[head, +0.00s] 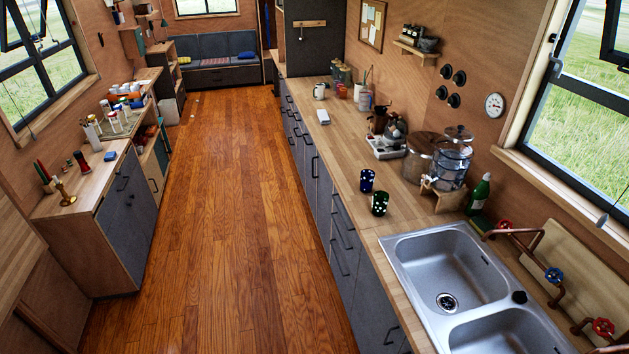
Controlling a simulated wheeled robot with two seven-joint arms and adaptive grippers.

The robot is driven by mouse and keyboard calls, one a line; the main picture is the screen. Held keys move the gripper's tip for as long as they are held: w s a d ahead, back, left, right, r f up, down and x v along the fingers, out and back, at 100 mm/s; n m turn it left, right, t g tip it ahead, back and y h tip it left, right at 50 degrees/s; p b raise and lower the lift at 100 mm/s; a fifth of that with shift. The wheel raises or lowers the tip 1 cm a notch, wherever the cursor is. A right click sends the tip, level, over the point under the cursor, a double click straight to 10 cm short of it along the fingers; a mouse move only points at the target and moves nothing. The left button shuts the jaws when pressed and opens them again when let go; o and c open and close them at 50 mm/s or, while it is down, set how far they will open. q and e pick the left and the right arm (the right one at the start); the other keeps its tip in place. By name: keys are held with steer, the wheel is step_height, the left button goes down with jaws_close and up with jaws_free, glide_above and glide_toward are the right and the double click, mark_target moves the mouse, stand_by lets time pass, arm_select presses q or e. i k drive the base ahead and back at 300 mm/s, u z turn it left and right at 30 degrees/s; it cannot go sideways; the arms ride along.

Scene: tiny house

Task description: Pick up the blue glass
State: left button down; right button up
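A dark blue glass with light spots (367,181) stands upright on the wooden counter at the right, behind the sink. A dark green spotted glass (379,203) stands upright close to it, nearer the sink. The two seem to stand slightly apart. Neither of my grippers shows in the head view, and nothing is touching the blue glass.
The wooden counter (345,160) holds a glass water dispenser (450,164), a green bottle (479,193) and a steel sink (450,268). The wooden floor (225,200) is clear between the counter and left cabinets (128,205).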

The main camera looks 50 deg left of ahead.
mark_target(367, 182)
steer(key=u, duration=1.7)
steer(key=k, duration=1.3)
steer(key=u, duration=1)
steer(key=i, duration=2.8)
steer(key=z, duration=1.6)
steer(key=i, duration=0.85)
steer(key=z, duration=0.9)
